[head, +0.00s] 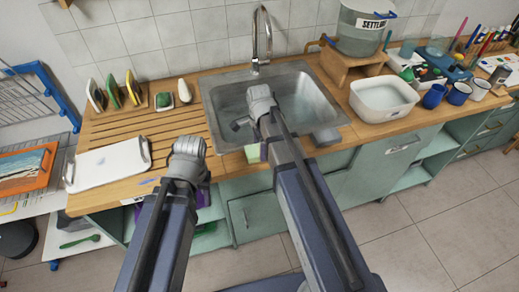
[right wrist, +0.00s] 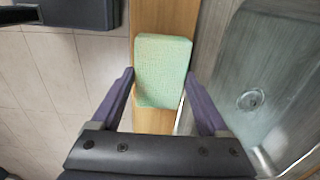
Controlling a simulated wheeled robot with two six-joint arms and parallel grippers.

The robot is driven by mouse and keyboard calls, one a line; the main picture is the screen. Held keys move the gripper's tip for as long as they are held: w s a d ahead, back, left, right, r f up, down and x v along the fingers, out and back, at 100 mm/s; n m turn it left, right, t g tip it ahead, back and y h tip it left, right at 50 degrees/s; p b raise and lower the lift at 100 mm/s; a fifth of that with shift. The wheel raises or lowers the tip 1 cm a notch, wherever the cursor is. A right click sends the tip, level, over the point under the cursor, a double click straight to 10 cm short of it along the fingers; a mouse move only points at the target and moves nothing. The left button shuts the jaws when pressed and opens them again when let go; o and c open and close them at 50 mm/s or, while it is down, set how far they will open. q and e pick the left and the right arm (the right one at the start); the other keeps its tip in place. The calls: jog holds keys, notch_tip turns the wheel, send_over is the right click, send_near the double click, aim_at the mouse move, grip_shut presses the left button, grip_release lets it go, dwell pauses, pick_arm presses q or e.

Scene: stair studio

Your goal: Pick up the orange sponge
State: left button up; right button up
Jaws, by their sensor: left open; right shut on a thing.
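A pale green, textured sponge (right wrist: 162,70) lies between the purple fingers of my right gripper (right wrist: 158,76), which is shut on it. In the head view part of this sponge (head: 253,153) shows at the counter's front edge, below the sink; my right arm hides most of that gripper. My left gripper (head: 204,196) is open, low in front of the counter and mostly hidden by its own arm. I see no clearly orange sponge. Several flat pads (head: 114,91) with green and yellow faces stand upright at the back left of the counter.
The steel sink (head: 303,100) with a tap (head: 262,38) lies right of the ribbed wooden drainboard (head: 150,125). A white tray (head: 108,163) lies at its front left. A white basin (head: 383,98) and blue mugs (head: 435,96) stand to the right.

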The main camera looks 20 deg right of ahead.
notch_tip(320, 180, up, 10)
jog(key=p, duration=1)
